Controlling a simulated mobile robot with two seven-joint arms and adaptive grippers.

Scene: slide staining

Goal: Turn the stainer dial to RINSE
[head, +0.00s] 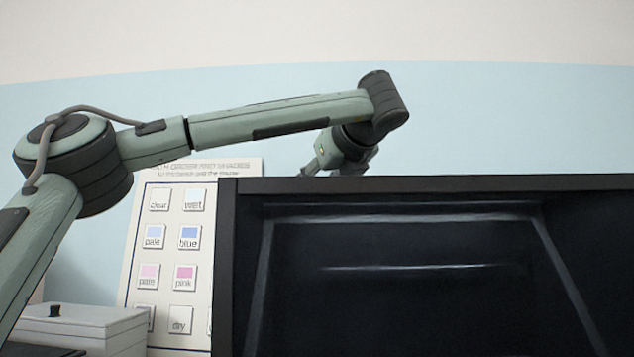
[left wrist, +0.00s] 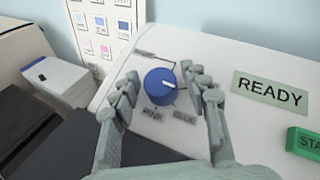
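The mark points to the right and slightly down in that picture. In the head view my left arm reaches behind a dark box, which hides the dial and fingers. My right gripper is in neither view.
A READY plate (left wrist: 270,92) and a green button (left wrist: 303,143), partly cut off, lie right of the dial. A colour chart (head: 170,255) stands behind, with a white lidded box (head: 85,325) at left. The dark glass-fronted box (head: 430,185) fills the head view's lower right.

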